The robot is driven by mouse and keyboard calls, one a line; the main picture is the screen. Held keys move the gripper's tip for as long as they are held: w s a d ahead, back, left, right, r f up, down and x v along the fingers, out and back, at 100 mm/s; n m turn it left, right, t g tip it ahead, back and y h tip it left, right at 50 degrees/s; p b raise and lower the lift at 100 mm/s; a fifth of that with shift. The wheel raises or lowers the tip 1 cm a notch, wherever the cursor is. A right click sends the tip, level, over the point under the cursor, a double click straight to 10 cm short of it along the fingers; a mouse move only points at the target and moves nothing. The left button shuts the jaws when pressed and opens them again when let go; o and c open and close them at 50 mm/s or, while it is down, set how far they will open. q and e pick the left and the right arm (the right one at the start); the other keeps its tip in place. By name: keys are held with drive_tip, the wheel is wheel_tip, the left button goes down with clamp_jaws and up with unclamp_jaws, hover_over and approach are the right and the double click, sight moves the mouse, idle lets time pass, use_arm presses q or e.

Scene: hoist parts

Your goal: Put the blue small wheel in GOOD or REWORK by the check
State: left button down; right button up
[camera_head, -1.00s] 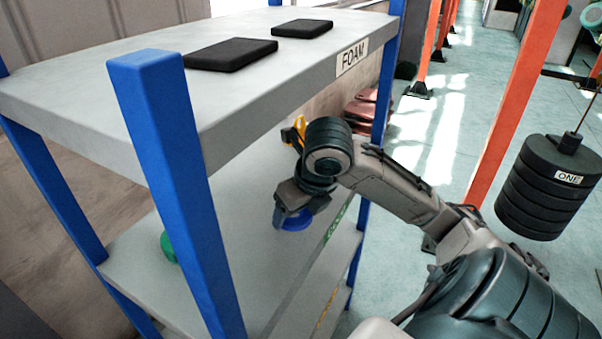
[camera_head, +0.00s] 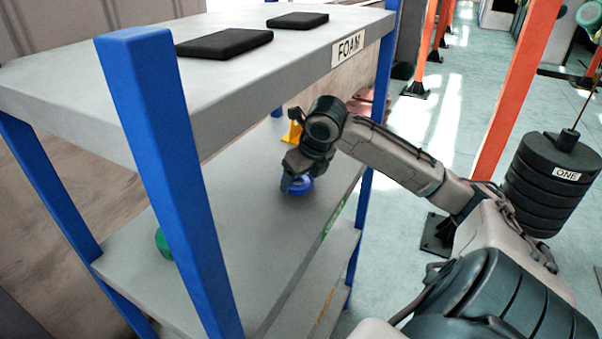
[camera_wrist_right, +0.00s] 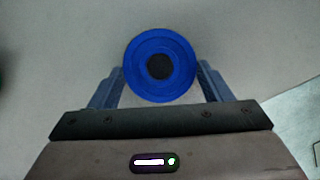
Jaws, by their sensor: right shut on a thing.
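The blue small wheel (camera_head: 301,185) is between the fingers of my right gripper (camera_head: 297,178), over the middle shelf of the blue-posted rack. In the right wrist view the blue wheel (camera_wrist_right: 160,62) shows face-on, round with a dark centre, and my right gripper's fingers (camera_wrist_right: 160,85) close on it from both sides. Whether the wheel touches the shelf is hard to tell. The middle shelf (camera_head: 262,200) has a green label on its front edge, too slanted to read surely. My left gripper is not in view.
The top shelf (camera_head: 100,85) is marked FOAM and carries two black pads (camera_head: 225,43). A green object (camera_head: 162,243) sits at the middle shelf's left, partly behind a blue post (camera_head: 185,190). A yellow object (camera_head: 294,131) is behind my right gripper. Black weights marked ONE (camera_head: 556,185) hang at right.

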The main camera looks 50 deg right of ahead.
drive_tip(key=shift+f, duration=0.6)
drive_tip(key=shift+f, duration=0.15)
drive_tip(key=o, duration=1.4)
drive_tip(key=shift+c, duration=0.2)
drive_tip(key=shift+s+r, duration=0.15)
drive_tip(key=shift+r, duration=0.35)
drive_tip(key=b+v, duration=0.1)
drive_tip(key=v, duration=0.5)
drive_tip(key=shift+s+r, duration=0.25)
drive_tip(key=shift+r, duration=0.05)
drive_tip(key=shift+a, duration=0.1)
